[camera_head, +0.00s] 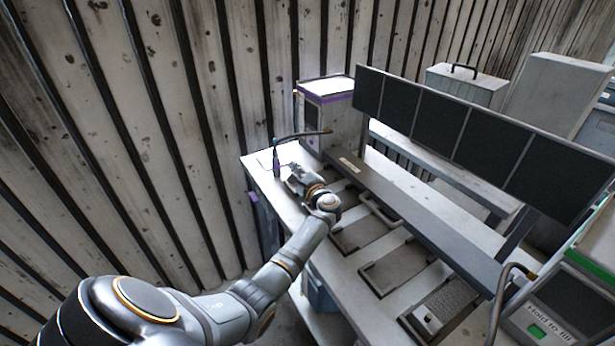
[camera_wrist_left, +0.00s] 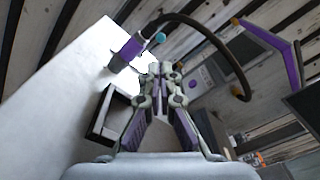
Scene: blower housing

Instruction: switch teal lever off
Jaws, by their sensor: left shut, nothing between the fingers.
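The teal lever shows in the left wrist view as a small teal knob (camera_wrist_left: 160,38) beside a purple tap body (camera_wrist_left: 131,48). In the head view the tap (camera_head: 276,160) stands at the far left end of the bench; its teal part is too small to make out there. My left gripper (camera_head: 291,176) is over the bench just right of the tap. In the left wrist view my left gripper (camera_wrist_left: 158,70) is shut and empty, its tips below the teal knob in the picture. I cannot tell whether they touch it. My right gripper is not in view.
A dark curved spout (camera_wrist_left: 222,52) arches from the tap. A box with a purple band (camera_head: 326,110) stands behind it. A dark square frame (camera_wrist_left: 98,122) lies on the bench. Dark panels (camera_head: 435,125) line the bench's back. A green-trimmed machine (camera_head: 565,300) stands at right.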

